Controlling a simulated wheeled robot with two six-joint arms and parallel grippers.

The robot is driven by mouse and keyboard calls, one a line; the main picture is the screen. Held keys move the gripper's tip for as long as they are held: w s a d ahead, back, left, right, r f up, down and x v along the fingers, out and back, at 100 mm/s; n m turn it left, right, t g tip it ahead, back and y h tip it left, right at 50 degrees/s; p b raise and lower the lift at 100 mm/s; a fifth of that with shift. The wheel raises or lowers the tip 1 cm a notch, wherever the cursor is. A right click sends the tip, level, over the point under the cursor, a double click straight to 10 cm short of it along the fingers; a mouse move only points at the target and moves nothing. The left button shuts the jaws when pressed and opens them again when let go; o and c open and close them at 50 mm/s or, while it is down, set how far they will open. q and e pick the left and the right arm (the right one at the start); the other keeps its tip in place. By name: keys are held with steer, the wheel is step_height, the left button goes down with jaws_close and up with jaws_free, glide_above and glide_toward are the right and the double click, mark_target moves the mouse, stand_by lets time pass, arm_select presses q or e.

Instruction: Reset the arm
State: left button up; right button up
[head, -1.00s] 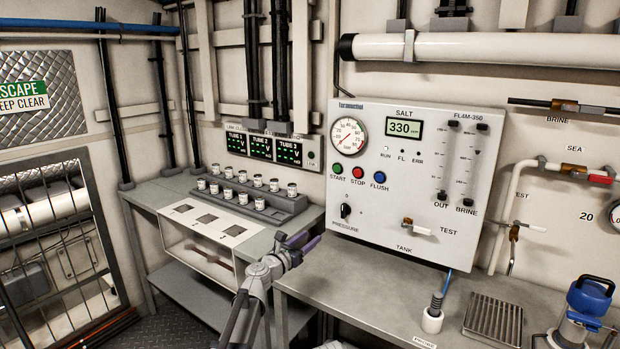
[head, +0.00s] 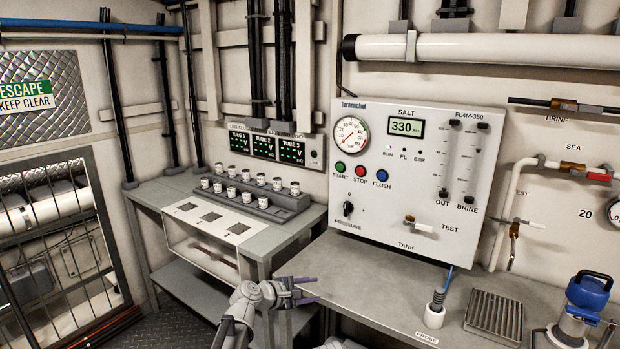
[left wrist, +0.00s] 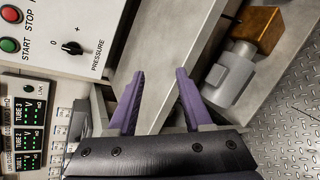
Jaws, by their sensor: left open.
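My left gripper (head: 312,290) is open and empty, with purple fingers spread apart. It hangs by the front edge of the bench, below and left of the control panel, touching nothing that I can see. In the left wrist view its fingers (left wrist: 156,92) point towards the bench edge, with nothing between them. My left arm comes up from the bottom of the head view. My right gripper is not in view.
The control panel (head: 375,215) stands on the grey bench (head: 385,290). A probe in a white holder (head: 434,317), a slatted tray (head: 493,314) and a blue-topped device (head: 588,295) are to the right. A rack of small cups (head: 262,205) stands at left.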

arm_select(q)
steer(key=s+a+f+m+g+y, duration=0.35)
steer(key=s+a+m, duration=0.2)
steer(key=s, duration=0.25)
steer(key=s+a+f+m+g+y, duration=0.25)
steer(key=s+a+f+m, duration=0.3)
steer(key=s, duration=0.35)
steer(key=s+a+f+m+g+y, duration=0.2)
steer(key=s+a+f+m+y, duration=0.3)
steer(key=s, duration=0.3)
steer(key=s+d+r+m+g, duration=0.1)
steer(key=s+d+m, duration=0.2)
steer(key=s+d, duration=0.5)
step_height(320, 180, up, 13)
steer(key=w+d+p, duration=0.1)
steer(key=w+p, duration=0.1)
steer(key=p, duration=1.1)
steer(key=shift+w+d, duration=0.2)
steer(key=shift+d, duration=0.2)
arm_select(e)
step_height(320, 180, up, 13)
arm_select(q)
steer(key=shift+r, duration=0.1)
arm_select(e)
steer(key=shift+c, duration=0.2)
